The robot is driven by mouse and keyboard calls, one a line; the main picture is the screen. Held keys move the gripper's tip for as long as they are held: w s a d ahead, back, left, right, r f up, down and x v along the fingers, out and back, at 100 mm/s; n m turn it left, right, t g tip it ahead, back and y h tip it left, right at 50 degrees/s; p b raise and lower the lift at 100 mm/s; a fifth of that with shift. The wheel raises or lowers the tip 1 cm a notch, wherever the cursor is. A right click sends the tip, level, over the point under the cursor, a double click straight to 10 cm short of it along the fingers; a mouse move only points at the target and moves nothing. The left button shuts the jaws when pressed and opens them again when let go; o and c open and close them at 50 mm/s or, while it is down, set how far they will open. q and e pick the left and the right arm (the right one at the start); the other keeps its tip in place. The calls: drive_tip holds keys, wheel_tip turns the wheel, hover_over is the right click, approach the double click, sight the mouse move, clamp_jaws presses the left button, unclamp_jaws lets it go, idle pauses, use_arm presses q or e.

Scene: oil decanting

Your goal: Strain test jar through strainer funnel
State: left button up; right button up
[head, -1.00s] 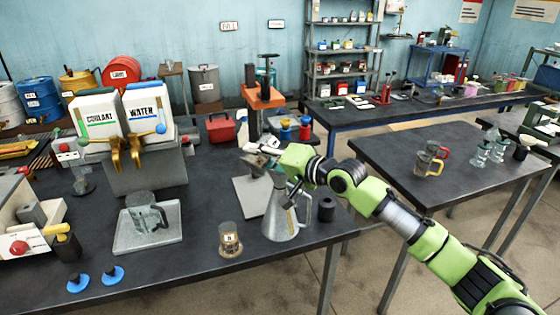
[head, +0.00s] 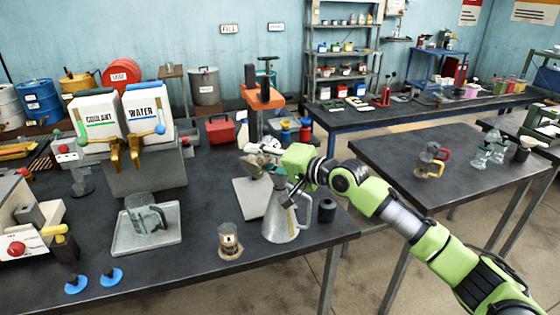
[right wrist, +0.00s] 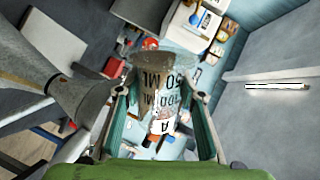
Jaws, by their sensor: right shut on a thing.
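My right gripper (head: 266,156) is shut on a clear test jar (right wrist: 160,95) with black markings reading "100 ML", "50 ML" and "A". The jar is tilted, and its bottom holds a little brownish content as far as I can tell. A grey conical metal vessel (head: 284,218) with a side handle stands on the near table, just below the gripper. In the right wrist view a grey metal cone with a dark end (right wrist: 78,100) lies left of the jar, apart from it. I cannot clearly tell the strainer funnel from this vessel. My left gripper is not in view.
A small amber jar (head: 229,242) stands left of the metal vessel. A glass beaker (head: 140,213) sits on a grey tray (head: 125,243). A black cylinder (head: 326,211) stands to the right. An orange-topped press (head: 263,98) rises behind. The table front centre is free.

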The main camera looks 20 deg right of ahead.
drive_tip(key=shift+f, duration=0.1)
idle(0.7)
drive_tip(key=shift+w+d+r+m+y, duration=0.35)
drive_tip(key=shift+d+r+m, duration=0.2)
drive_tip(key=shift+m, duration=0.35)
idle(0.6)
drive_tip(key=shift+w+d+r+m+p, duration=0.15)
drive_tip(key=shift+r+m+p, duration=0.25)
drive_tip(key=shift+m+p, duration=0.45)
idle(0.5)
drive_tip(key=shift+w+d+f+m+y, duration=0.1)
drive_tip(key=shift+d+f+m+y, duration=0.1)
drive_tip(key=shift+f+m+y, duration=0.25)
idle(0.6)
drive_tip(key=shift+r, duration=0.2)
